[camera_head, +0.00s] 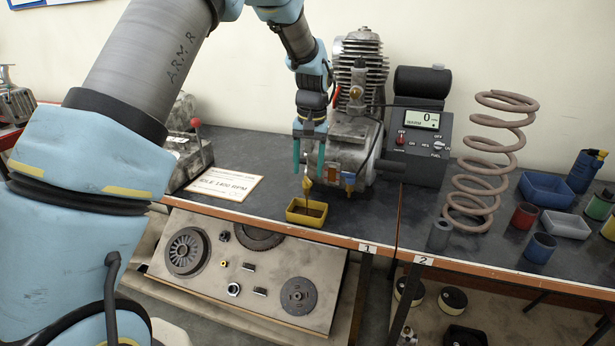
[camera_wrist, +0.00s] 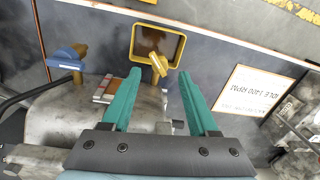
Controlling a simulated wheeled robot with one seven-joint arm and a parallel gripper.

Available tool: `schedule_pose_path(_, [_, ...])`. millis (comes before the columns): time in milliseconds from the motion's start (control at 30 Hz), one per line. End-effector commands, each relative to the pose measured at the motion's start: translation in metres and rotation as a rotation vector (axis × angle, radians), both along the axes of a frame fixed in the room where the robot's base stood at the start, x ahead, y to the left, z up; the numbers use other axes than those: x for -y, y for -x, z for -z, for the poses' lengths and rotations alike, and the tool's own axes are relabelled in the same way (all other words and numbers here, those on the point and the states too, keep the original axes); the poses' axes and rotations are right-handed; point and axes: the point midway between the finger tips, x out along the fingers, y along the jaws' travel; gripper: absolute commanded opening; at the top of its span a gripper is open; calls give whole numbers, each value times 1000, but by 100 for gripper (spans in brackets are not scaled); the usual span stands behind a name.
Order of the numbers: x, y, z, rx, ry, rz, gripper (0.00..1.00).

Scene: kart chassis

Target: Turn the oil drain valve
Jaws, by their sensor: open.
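A small yellow valve (camera_head: 307,184) sits low on the front of the grey engine (camera_head: 350,150), above a yellow tray (camera_head: 291,217) with dark contents. In the wrist view the yellow valve (camera_wrist: 157,65) shows between my fingertips, in front of the tray (camera_wrist: 181,58). My gripper (camera_head: 308,172) is open, with teal fingers pointing down to either side of the valve's handle. In the wrist view my gripper (camera_wrist: 160,74) holds nothing, and I cannot tell whether a finger touches the valve. A second valve with a blue handle (camera_wrist: 66,57) stands apart to the left there.
An idle-speed sign (camera_head: 224,184) lies left of the engine. A control box with a display (camera_head: 418,140) stands to its right. A large coil spring (camera_head: 485,160), cups and bins occupy the right bench. Loose parts lie on a board (camera_head: 245,275) below the bench edge.

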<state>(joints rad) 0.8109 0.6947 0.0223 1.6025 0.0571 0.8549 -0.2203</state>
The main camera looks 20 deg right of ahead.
Motion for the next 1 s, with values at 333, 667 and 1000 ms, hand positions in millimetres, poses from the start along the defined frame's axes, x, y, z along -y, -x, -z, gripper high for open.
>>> schedule_pose_path(333, [4,2,-62,2,3,1,60])
schedule_pose_path(667, [4,3,-77,0,0,0,60])
schedule_pose_path(1000, [3,2,-76,0,0,-1,60])
